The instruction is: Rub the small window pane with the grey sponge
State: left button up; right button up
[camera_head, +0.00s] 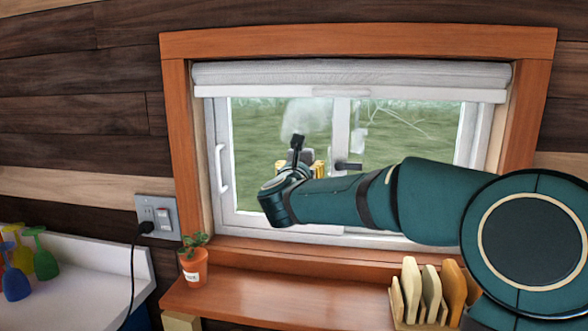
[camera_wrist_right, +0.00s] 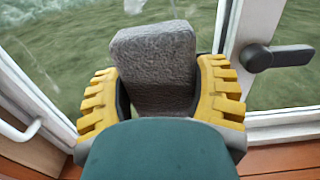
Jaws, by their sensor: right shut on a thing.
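The window's left pane (camera_head: 255,140) carries a whitish smudge (camera_head: 305,118) in its upper right; whitish marks also show on this glass in the right wrist view (camera_wrist_right: 40,12). My right gripper (camera_head: 314,167) is in front of the lower right of this pane, below the smudge. Its yellow fingers are shut on the grey sponge (camera_wrist_right: 155,65), which stands up between them in the wrist view. The sponge is mostly hidden by the wrist in the head view. I cannot tell whether it touches the glass. My left gripper is out of view.
A black window handle (camera_head: 348,165) is just right of my right gripper. A potted plant (camera_head: 194,262) and a rack of wooden boards (camera_head: 430,292) stand on the wooden sill (camera_head: 290,292). Coloured glasses (camera_head: 42,256) stand on the white counter at left. A cord hangs from the outlet (camera_head: 156,214).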

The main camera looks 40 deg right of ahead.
aim_at(258, 163)
jog(key=shift+w, duration=0.1)
jog(key=shift+w+a+r, duration=0.1)
jog(key=shift+w+a, duration=1.05)
jog(key=shift+w, duration=0.3)
jog(key=shift+w+a, duration=2.35)
jog(key=shift+w, duration=0.3)
jog(key=v, duration=0.6)
jog(key=shift+s, duration=0.1)
jog(key=v, duration=0.3)
jog(key=shift+d, duration=0.1)
